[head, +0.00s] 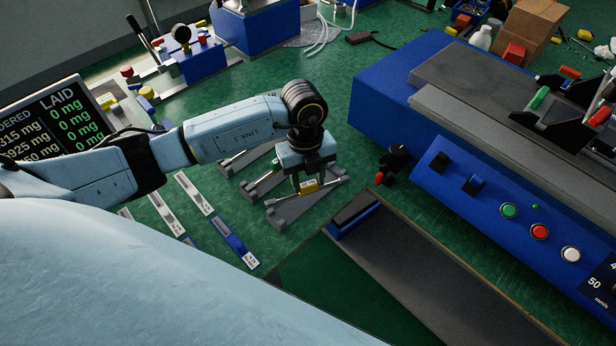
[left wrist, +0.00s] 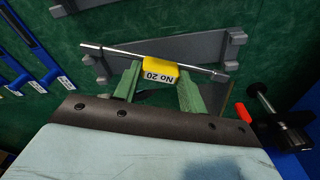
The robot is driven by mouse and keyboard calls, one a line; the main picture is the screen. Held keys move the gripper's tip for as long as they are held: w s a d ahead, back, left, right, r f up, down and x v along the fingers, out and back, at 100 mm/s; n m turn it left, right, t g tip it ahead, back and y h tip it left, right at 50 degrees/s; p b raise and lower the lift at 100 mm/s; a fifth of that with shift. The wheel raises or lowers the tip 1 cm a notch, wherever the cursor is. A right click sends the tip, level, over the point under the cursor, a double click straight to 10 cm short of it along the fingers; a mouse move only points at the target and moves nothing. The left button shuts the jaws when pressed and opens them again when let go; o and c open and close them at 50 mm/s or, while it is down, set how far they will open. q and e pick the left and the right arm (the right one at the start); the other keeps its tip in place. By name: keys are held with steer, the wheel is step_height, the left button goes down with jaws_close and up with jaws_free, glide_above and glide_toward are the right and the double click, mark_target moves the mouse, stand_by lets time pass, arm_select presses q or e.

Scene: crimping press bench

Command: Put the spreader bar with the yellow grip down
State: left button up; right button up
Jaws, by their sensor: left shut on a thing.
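The spreader bar is a thin metal rod with a yellow grip (head: 309,186) in its middle. In the left wrist view the yellow grip (left wrist: 160,72) carries a label reading "No 20". My left gripper (head: 308,180) points down and its greenish fingers (left wrist: 158,86) are shut on the grip. The bar is over the nearest grey rack (head: 287,213), which has upright ends. In the left wrist view the bar slants across that rack (left wrist: 170,50). I cannot tell whether the bar touches it. My right gripper is not in view.
More grey racks (head: 262,186) stand just behind. Labelled strips, one of them blue (head: 235,242), lie to the left. A dark tray (head: 400,275) and a blue press machine (head: 480,190) stand to the right. A red-tipped black clamp (head: 393,160) is close by on the right.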

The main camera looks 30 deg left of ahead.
arm_select(q)
steer(key=shift+f, duration=0.55)
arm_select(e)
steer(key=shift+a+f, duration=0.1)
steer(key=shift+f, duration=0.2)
arm_select(q)
steer(key=o, duration=1.1)
steer(key=shift+r, duration=0.4)
step_height(320, 180, up, 12)
steer(key=a+p, duration=0.1)
steer(key=shift+w+r, duration=0.15)
steer(key=shift+w, duration=0.3)
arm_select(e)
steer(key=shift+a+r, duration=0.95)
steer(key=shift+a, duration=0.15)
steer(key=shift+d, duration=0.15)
